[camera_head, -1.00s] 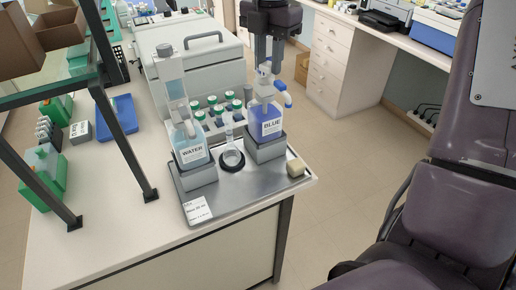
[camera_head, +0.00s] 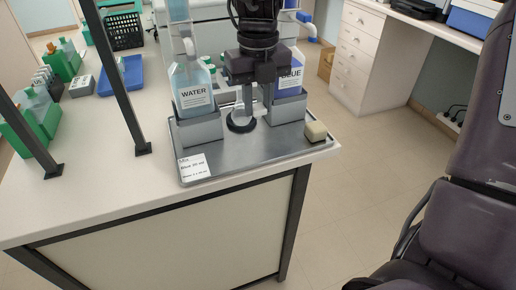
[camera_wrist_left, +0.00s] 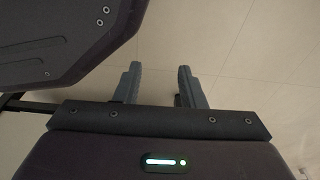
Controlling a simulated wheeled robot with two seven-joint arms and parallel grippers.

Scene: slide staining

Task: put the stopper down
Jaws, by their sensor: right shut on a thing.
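My right gripper (camera_head: 257,92) reaches down from the top of the head view over the metal tray (camera_head: 240,162). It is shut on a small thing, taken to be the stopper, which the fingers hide. The fingers are close to the neck of a small glass flask (camera_head: 240,112) on a dark round base; I cannot tell if they touch. The flask stands between the WATER bottle (camera_head: 198,98) and the BLUE bottle (camera_head: 291,78), which my arm partly covers. My left gripper (camera_wrist_left: 158,82) is open and empty above bare floor in the left wrist view.
A beige block (camera_head: 315,131) sits at the tray's right corner, and a white label card (camera_head: 194,167) lies at its front left. A dark shelf post (camera_head: 118,82) rises at left. Green racks (camera_head: 35,121) and a blue tray (camera_head: 121,76) stand behind it. The bench front is clear.

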